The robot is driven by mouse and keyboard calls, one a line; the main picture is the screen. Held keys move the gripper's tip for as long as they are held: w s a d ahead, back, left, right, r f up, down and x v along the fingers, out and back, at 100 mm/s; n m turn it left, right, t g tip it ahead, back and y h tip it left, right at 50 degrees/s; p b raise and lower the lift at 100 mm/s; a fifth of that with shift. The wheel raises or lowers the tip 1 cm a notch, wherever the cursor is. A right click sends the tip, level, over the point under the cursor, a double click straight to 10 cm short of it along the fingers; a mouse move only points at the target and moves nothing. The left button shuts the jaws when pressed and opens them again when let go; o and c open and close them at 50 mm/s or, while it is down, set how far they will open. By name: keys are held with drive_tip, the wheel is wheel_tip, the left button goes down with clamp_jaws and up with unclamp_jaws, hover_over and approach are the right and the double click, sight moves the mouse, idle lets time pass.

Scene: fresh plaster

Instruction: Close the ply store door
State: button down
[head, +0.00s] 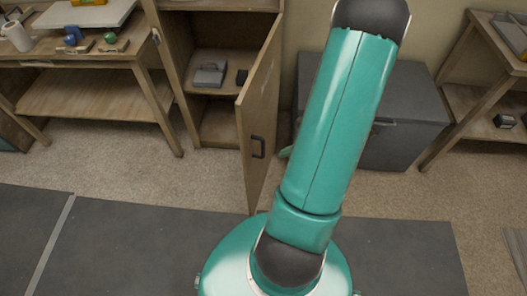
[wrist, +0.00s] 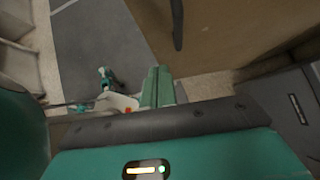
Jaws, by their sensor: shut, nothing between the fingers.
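The ply store is a wooden cabinet (head: 218,58) at the back centre-left in the head view. Its door (head: 262,95) stands wide open, swung out towards me, with a dark handle (head: 258,146) on its outer face. In the wrist view the door panel (wrist: 225,35) fills the upper right and the handle (wrist: 177,22) hangs at the top. My gripper (wrist: 158,76) is shut and empty, on the outer-face side of the door. Contact with the panel cannot be told. In the head view my arm hides most of the gripper; only a teal bit shows right of the door.
A grey chest (head: 400,110) stands right of the door, close behind my arm. A workbench (head: 90,62) stands left of the cabinet, another bench (head: 480,60) at the right. A grey case (head: 209,75) sits on the cabinet shelf. Floor before the cabinet (head: 190,175) is clear.

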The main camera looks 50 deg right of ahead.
sight(249, 158)
drive_tip(key=x, duration=0.4)
drive_tip(key=w+r+x, duration=0.1)
drive_tip(key=x, duration=0.6)
drive_tip(key=shift+w+a, duration=0.6)
drive_tip(key=shift+w, duration=0.1)
drive_tip(key=shift+w, duration=0.2)
